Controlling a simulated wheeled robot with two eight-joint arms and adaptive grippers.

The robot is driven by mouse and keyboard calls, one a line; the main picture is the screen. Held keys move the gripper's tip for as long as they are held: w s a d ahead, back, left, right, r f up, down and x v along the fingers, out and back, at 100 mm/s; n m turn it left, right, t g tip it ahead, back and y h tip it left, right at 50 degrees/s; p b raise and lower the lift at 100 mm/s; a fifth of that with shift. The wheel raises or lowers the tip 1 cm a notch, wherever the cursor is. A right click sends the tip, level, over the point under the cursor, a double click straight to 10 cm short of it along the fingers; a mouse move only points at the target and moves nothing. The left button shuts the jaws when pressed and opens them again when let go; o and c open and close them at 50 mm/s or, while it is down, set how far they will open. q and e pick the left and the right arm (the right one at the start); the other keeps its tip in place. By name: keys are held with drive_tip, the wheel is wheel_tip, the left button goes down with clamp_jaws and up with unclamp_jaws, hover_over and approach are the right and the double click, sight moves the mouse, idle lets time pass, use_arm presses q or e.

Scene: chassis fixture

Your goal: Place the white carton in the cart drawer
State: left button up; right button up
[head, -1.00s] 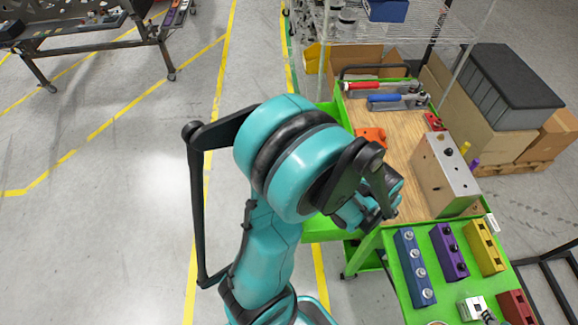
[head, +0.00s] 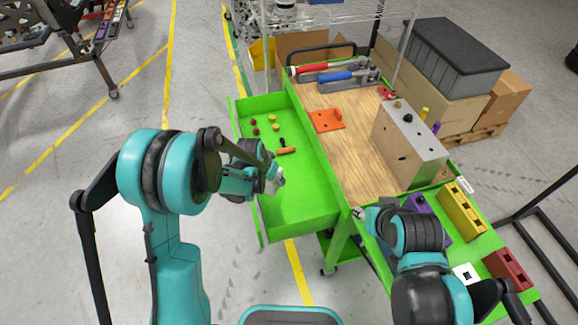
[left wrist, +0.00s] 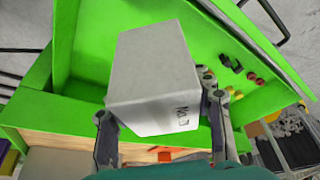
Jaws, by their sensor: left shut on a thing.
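The white carton (left wrist: 155,70) fills the middle of the left wrist view, with black lettering on one face. My left gripper (left wrist: 162,108) is shut on it, one finger on each side. The green cart drawer (head: 300,205) is pulled out on the left of the cart, and its green floor (left wrist: 88,45) lies behind the carton in the left wrist view. In the head view my left gripper (head: 275,182) is over the drawer; the carton is mostly hidden there by my arm. My right gripper (head: 358,213) is by the cart's near edge; its fingers are too small to read.
Small red and yellow pieces (head: 265,123) and an orange-handled tool (head: 286,150) lie at the drawer's far end. The wooden cart top holds a grey box (head: 410,140), an orange plate (head: 327,120) and clamps (head: 335,73). The near drawer floor looks clear.

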use_arm(q)
drive_tip(key=w+d+f+m+b, duration=0.1)
drive_tip(key=w+d+f, duration=0.1)
drive_tip(key=f, duration=0.3)
drive_tip(key=w+d+f+m+h+b, duration=0.1)
drive_tip(key=d+f+b, duration=0.1)
drive_tip(key=f, duration=0.3)
drive_tip(key=w+d+f+m+b, duration=0.2)
drive_tip(key=d+f, duration=0.2)
drive_tip(key=f, duration=0.1)
drive_tip(key=shift+w+d+g, duration=0.15)
drive_tip(key=shift+w+g, duration=0.15)
drive_tip(key=shift+g, duration=0.1)
drive_tip(key=shift+f+b, duration=0.75)
drive_tip(key=shift+f, duration=1.2)
use_arm(e)
wheel_tip(320, 180, down, 8)
drive_tip(key=shift+r, duration=0.15)
use_arm(q)
drive_tip(key=shift+r, duration=0.1)
use_arm(e)
drive_tip(key=shift+a, duration=0.1)
use_arm(q)
drive_tip(key=o, duration=1.5)
